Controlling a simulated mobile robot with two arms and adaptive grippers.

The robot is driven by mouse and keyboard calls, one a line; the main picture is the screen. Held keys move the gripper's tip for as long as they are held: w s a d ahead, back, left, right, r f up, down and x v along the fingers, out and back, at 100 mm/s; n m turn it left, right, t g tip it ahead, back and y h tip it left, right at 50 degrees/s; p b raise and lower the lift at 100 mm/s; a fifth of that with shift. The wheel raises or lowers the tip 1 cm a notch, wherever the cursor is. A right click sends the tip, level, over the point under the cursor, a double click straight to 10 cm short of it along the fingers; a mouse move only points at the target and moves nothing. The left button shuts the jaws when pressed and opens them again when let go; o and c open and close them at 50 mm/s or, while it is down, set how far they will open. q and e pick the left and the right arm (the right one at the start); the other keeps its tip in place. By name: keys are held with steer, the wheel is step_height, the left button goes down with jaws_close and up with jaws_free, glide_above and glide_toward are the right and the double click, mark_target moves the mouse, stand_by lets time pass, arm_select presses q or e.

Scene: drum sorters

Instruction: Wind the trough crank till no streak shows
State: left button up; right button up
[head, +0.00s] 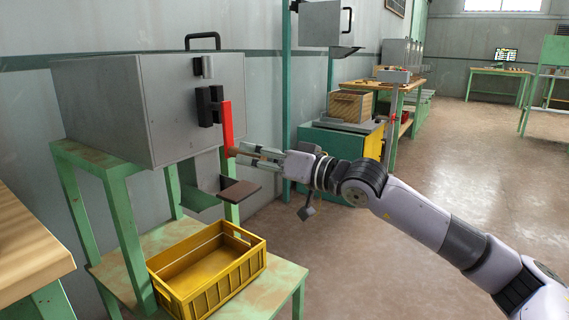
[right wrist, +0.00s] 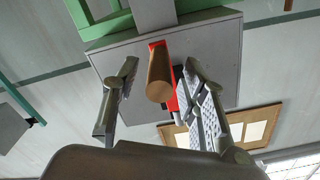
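A grey metal drum box (head: 110,110) stands on a green frame at the left. On its front is a red crank arm (head: 226,125) hanging down from a black hub, with a wooden handle (head: 246,150) at its lower end. My right gripper (head: 262,156) is at the handle. In the right wrist view the wooden handle (right wrist: 158,82) points at the camera between two spread fingers (right wrist: 160,90), with a gap on each side. No streak can be made out. A grey chute with a brown plate (head: 238,191) is below the box. My left gripper is not in view.
A yellow crate (head: 257,262) sits on the green stand's lower shelf, under the chute. A wooden tabletop (head: 25,245) is at the left edge. Behind my right arm stand a green cabinet with a wooden box (head: 350,106) and workbenches. The floor at the right is clear.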

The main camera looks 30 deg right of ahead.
steer(key=v, duration=1)
steer(key=shift+a, duration=0.1)
stand_by(0.3)
